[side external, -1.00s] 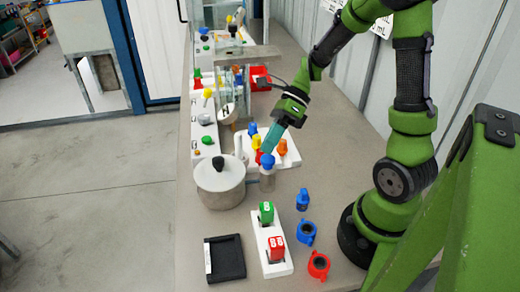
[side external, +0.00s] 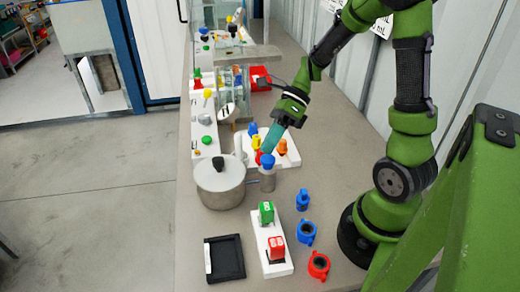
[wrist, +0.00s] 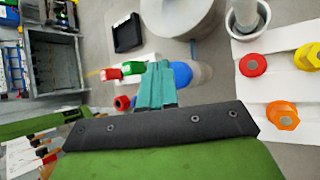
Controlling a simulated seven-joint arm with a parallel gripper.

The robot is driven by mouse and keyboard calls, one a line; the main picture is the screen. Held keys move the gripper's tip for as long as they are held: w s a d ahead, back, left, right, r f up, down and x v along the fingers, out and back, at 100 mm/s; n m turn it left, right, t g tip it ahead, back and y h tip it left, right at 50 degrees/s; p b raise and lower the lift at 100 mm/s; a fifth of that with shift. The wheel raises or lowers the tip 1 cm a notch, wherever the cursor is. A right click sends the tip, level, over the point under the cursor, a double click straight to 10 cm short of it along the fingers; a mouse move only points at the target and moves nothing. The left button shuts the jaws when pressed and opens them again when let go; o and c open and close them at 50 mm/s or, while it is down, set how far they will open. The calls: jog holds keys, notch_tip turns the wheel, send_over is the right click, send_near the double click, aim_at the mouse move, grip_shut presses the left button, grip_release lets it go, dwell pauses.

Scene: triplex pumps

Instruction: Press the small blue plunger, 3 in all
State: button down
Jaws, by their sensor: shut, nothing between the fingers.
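A grey cylinder (side external: 267,183) with a blue top (side external: 267,161) stands upright on the bench, just right of the steel pot. My gripper (side external: 268,150) is shut and empty, tilted downward, with its teal fingertips at or just above the blue top. I cannot tell whether they touch. In the wrist view, the blue top (wrist: 182,74) shows partly behind the shut teal fingers (wrist: 158,70). Another blue knob (side external: 252,128) stands on a white board behind, with yellow, red and orange knobs near it.
The steel pot (side external: 220,185) stands close on the left. In front are a white block with green and red pieces (side external: 270,242), a black tray (side external: 225,259), a blue bottle (side external: 303,200), a blue ring (side external: 307,232) and a red ring (side external: 318,265).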

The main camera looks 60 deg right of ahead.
jog(key=shift+f, duration=0.1)
jog(key=shift+f, duration=0.3)
jog(key=shift+f, duration=1)
dwell(0.9)
jog(key=shift+r, duration=1.45)
jog(key=shift+r, duration=2.5)
dwell(0.3)
